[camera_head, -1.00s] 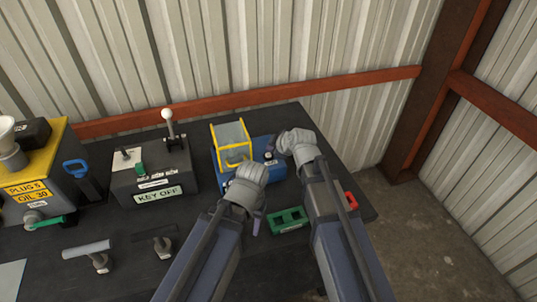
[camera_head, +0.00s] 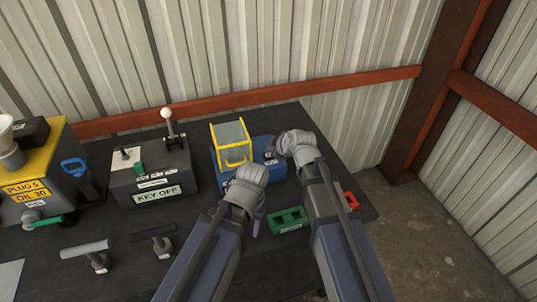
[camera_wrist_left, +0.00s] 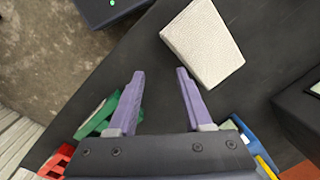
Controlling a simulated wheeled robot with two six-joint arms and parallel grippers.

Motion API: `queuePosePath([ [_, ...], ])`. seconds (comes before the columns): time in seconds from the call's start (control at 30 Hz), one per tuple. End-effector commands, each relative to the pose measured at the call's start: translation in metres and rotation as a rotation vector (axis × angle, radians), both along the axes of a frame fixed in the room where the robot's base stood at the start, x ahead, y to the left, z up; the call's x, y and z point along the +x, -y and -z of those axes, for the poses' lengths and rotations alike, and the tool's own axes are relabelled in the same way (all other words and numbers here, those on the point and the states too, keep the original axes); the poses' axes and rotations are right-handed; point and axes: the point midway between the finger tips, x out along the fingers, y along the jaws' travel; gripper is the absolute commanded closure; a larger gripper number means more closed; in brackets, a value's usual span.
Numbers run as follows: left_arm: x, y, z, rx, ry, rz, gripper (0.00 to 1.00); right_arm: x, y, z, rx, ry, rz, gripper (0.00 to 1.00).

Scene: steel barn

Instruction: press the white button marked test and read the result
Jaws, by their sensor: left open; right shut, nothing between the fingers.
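The blue box (camera_head: 278,172) with a yellow-framed clear cover (camera_head: 231,144) stands on the dark bench; a small label shows on its top. I cannot make out a white button marked test. My left gripper (camera_head: 257,222) is open and empty, just in front of the blue box; its two purple fingers (camera_wrist_left: 157,85) stand apart in the left wrist view, with bench between them. My right gripper (camera_head: 270,157) is shut and empty, its tips at the blue box's top; I cannot tell whether they touch. The blue box edge shows in the left wrist view (camera_wrist_left: 247,135).
A green tray (camera_head: 288,221) and a red one (camera_head: 351,200) lie at the bench's right front. A pale block (camera_wrist_left: 203,42) shows in the left wrist view.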

Motion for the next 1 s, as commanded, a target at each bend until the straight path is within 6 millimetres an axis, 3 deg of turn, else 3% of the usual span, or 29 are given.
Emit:
queuePosePath([
  [1.0,0.0,-0.0001,0.0077,0.0,0.0,0.0,0.5,0.0,0.0001,0.0078,0.0,0.0,0.0,1.0],
])
